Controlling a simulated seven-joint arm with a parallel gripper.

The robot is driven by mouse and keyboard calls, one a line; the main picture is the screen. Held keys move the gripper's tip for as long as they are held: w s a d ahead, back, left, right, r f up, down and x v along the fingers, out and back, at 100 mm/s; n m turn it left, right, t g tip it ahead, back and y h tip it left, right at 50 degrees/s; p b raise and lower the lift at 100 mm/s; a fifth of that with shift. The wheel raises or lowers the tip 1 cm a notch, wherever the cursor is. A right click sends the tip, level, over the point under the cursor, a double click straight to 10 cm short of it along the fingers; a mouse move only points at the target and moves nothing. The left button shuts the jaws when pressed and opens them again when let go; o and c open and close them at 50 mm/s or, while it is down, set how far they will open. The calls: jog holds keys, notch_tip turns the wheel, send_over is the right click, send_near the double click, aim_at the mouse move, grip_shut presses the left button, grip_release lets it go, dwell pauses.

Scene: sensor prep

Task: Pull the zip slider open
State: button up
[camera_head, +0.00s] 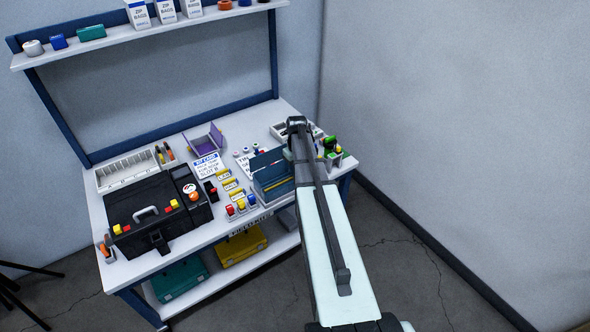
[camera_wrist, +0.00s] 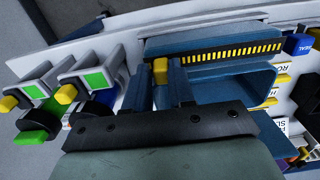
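A blue pouch (camera_head: 270,172) lies near the right end of the bench. In the wrist view the pouch (camera_wrist: 215,43) has a yellow-and-black striped zip (camera_wrist: 230,52) along its upper part. The small yellow zip slider (camera_wrist: 160,70) is at the left end of the stripes. My gripper (camera_wrist: 160,82) is at the slider, its two dark fingers close together on either side of it; it looks shut on the slider. In the head view my arm hides the fingertips and slider.
Grey holders with green faces (camera_wrist: 94,80) and yellow tips stand close left of my gripper.

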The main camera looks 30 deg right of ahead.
jog(key=o, duration=0.4)
jog(key=shift+d, duration=0.1)
jog(key=shift+o, duration=0.2)
notch_tip(320, 180, up, 14)
dwell(0.5)
jog(key=shift+f, duration=0.1)
dwell(0.5)
